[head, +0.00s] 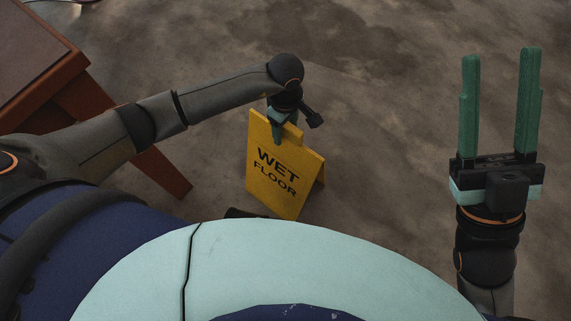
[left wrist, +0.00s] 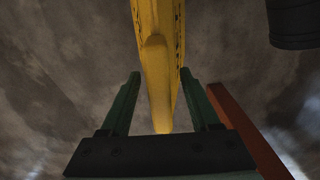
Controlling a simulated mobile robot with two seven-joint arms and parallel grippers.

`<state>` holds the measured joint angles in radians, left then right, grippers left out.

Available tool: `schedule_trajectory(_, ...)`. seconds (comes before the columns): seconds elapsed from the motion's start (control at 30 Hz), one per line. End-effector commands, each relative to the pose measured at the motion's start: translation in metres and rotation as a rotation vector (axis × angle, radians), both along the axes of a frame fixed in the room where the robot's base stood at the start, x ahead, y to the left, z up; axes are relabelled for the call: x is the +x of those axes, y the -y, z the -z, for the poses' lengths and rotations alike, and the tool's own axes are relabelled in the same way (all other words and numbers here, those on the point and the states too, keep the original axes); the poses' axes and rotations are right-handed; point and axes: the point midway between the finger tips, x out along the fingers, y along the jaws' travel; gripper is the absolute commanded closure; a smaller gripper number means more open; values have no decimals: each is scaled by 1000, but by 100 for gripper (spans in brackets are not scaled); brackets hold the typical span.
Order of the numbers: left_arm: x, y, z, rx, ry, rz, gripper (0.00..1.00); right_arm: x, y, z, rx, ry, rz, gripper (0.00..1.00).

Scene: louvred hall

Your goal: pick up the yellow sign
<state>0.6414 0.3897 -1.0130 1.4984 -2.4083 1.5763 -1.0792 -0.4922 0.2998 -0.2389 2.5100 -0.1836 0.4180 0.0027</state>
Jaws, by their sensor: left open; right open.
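The yellow sign (head: 277,178) reads "WET FLOOR" and stands upright as a folded A-frame on the floor, just beyond my body. My left gripper (head: 282,128) is at the sign's top edge, pointing down, with its jaws open. In the left wrist view, the yellow sign (left wrist: 158,30) runs between the two spread green fingers of the left gripper (left wrist: 160,74), with gaps on both sides. My right gripper (head: 502,54) is open and empty, off to the right, well apart from the sign.
A brown wooden table (head: 38,48) with a reddish frame and leg stands at the left, under and beyond my left arm. A reddish bar (left wrist: 245,130) shows beside the right finger in the left wrist view. The grey-brown floor (head: 390,90) between sign and right gripper is clear.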

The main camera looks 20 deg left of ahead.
Motion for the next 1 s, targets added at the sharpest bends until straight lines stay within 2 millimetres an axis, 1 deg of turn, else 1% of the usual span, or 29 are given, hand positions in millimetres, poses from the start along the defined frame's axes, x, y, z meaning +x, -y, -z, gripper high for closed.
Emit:
schedule_trajectory(0.03, 0, 0, 10, -1, 0, -2, 38, 0, 0, 6, 5, -4, -4, 50)
schedule_trajectory(0.1, 0, 0, 15, -1, 0, -2, 38, 1, -1, 8, 9, -10, -9, 50)
schedule_trajectory(0.33, 0, 0, 14, 0, 1, -1, 39, 0, -2, 7, -1, -12, -15, 50)
schedule_trajectory(0.87, 0, 0, 14, 1, 1, -1, 98, 0, -2, 7, -3, -7, -14, 50)
schedule_trajectory(0.9, 0, 0, 14, 1, 1, -1, 100, 0, -2, 7, -3, -7, -14, 50)
schedule_trajectory(1.0, 0, 0, 14, 1, 1, -1, 100, 0, -2, 6, 0, -6, -12, 50)
